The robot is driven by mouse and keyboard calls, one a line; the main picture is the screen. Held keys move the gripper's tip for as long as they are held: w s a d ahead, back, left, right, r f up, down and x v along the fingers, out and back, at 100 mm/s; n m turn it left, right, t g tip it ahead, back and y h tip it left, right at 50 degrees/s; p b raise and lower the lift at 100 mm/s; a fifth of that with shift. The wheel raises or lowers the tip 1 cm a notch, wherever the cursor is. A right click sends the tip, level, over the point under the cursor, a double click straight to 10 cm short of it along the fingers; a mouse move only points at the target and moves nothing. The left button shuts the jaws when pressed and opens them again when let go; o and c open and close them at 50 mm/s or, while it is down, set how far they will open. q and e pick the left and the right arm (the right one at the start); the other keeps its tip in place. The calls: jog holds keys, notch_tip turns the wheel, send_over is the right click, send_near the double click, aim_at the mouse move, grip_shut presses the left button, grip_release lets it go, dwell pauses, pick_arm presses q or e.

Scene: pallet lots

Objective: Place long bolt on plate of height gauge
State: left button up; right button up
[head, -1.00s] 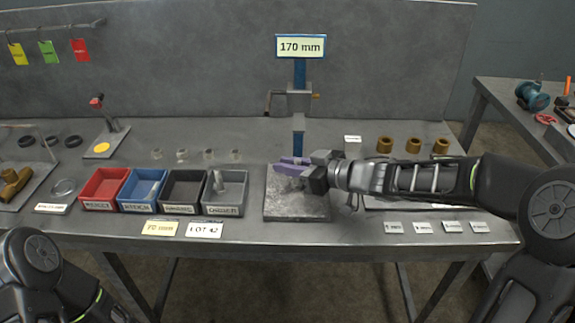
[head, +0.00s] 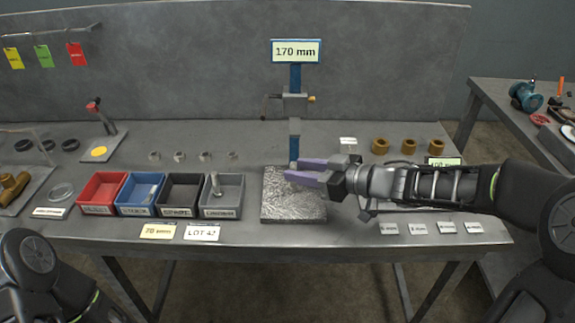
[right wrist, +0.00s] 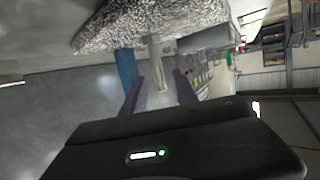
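The height gauge has a blue post (head: 295,135), a 170 mm sign and a grey textured plate (head: 293,207). In the right wrist view the plate (right wrist: 150,25) is at the top, with the blue post beside it. A grey bolt-like piece (right wrist: 158,58) is against the plate there, its thin end pointing between my fingers; I take it for the long bolt. My right gripper (head: 290,170) is open over the back of the plate, its purple fingers apart. In the right wrist view the fingers (right wrist: 163,92) show gaps beside the piece. My left gripper is out of view.
Red (head: 103,192), blue (head: 141,193), dark and grey (head: 222,197) bins stand left of the plate; another bolt (head: 215,185) stands in the grey bin. Brass rings (head: 409,146) are at the right rear. Small labels (head: 418,228) lie at the right front.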

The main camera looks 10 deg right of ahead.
jog(key=p+v, duration=0.1)
jog(key=v, duration=0.6)
